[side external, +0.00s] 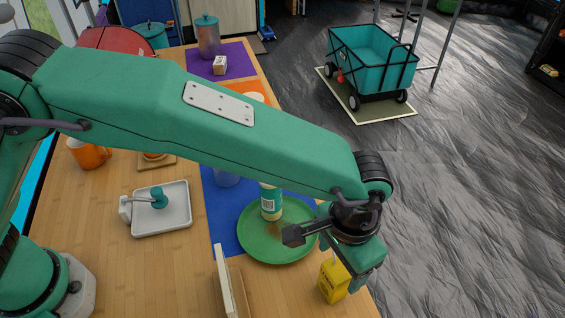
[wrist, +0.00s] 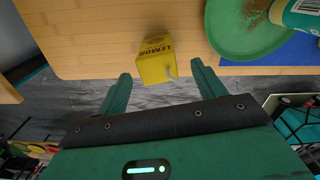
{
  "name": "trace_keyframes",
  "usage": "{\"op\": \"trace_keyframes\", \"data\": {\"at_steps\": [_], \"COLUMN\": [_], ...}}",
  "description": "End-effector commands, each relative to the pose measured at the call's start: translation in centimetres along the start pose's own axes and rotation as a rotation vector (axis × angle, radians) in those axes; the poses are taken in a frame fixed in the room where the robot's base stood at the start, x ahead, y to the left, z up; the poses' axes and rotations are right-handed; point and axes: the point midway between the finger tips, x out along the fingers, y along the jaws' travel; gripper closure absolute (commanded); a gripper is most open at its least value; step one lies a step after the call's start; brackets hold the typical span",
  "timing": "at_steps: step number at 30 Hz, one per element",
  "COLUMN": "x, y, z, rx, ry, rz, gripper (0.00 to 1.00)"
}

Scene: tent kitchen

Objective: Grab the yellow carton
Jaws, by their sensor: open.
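The yellow carton (side external: 333,281) stands upright near the right edge of the wooden table in the side external view. In the wrist view the carton (wrist: 156,62) has "LEMON" lettering and a pale straw-like piece at one side. My gripper (wrist: 160,82) is open, its two green fingers apart on either side of the carton's near end. The fingers do not appear to touch it. In the side external view my gripper (side external: 345,255) is just above the carton and hides part of its top.
A green plate (side external: 262,252) on a blue mat (side external: 224,205) holds a labelled bottle (side external: 271,203) and brown powder, close beside the carton. A white tray (side external: 165,222) and an orange mug (side external: 88,153) are farther left. The table edge lies just right of the carton.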

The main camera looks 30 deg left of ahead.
Motion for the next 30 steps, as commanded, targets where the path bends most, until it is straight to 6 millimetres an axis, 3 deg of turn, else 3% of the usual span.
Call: {"op": "trace_keyframes", "data": {"at_steps": [5,14,25,30], "x": [1.4,1.9,5.8,6.7], "y": [0.0,0.0,0.2,0.2], "z": [0.1,0.1,0.3,0.3], "rx": [0.0,0.0,0.0,0.0], "ry": [-0.002,-0.001,-0.003,0.0], "rz": [-0.001,0.0,-0.001,0.0], "gripper": [0.31,0.31,0.31,0.31]}}
